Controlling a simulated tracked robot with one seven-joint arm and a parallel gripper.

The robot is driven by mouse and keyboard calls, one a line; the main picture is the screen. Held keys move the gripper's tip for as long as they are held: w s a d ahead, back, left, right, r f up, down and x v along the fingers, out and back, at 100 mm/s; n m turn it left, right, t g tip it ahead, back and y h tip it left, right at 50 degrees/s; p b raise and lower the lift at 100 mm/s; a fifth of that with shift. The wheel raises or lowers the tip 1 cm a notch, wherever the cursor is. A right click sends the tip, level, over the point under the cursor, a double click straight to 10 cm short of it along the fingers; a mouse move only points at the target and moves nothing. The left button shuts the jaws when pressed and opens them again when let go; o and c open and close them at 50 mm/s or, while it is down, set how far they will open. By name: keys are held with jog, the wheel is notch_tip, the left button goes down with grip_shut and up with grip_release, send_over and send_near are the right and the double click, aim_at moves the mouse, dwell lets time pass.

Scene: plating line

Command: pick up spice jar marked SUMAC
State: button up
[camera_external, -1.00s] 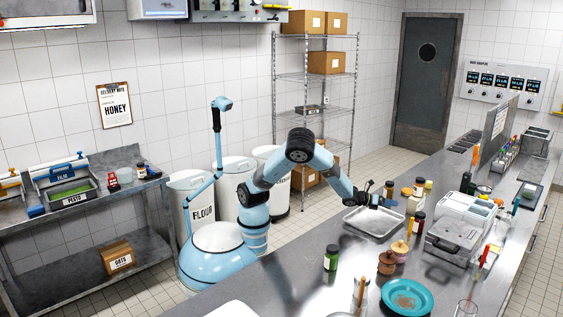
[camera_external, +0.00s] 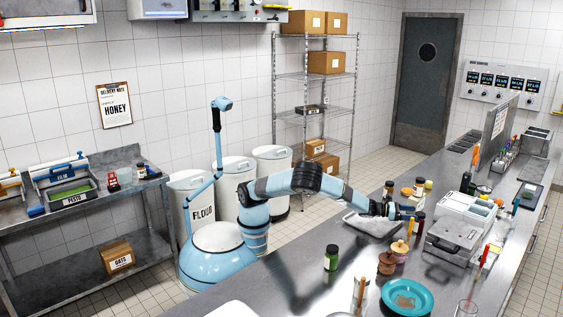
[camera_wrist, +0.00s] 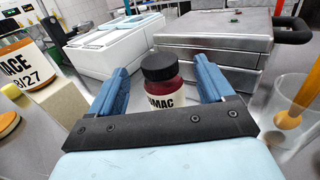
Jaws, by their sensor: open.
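The spice jar (camera_wrist: 160,85) has a black lid, dark red contents and a pale label reading "UMAC", its first letter hidden. It stands upright between the two blue fingers of my gripper (camera_wrist: 163,72) in the wrist view. The fingers are open, with a visible gap on each side of the jar. My palm edge hides the jar's lower part. In the external view my gripper (camera_external: 408,212) is low over the counter at the jar (camera_external: 418,226), just right of the metal tray (camera_external: 368,228).
A jar marked "MACE" (camera_wrist: 22,62) and a beige block (camera_wrist: 68,97) stand to the left. A white container (camera_wrist: 105,48) and a metal appliance (camera_wrist: 215,50) stand behind. A clear cup (camera_wrist: 292,112) is at right. A teal plate (camera_external: 420,304) lies at the counter's near end.

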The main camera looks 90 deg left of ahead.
jog(key=shift+f+x, duration=0.15)
jog(key=shift+x, duration=1.65)
jog(key=shift+f+x, duration=0.15)
jog(key=shift+x, duration=1.6)
jog(key=shift+c, duration=0.2)
jog(key=c, duration=1.3)
jog(key=shift+o, duration=0.2)
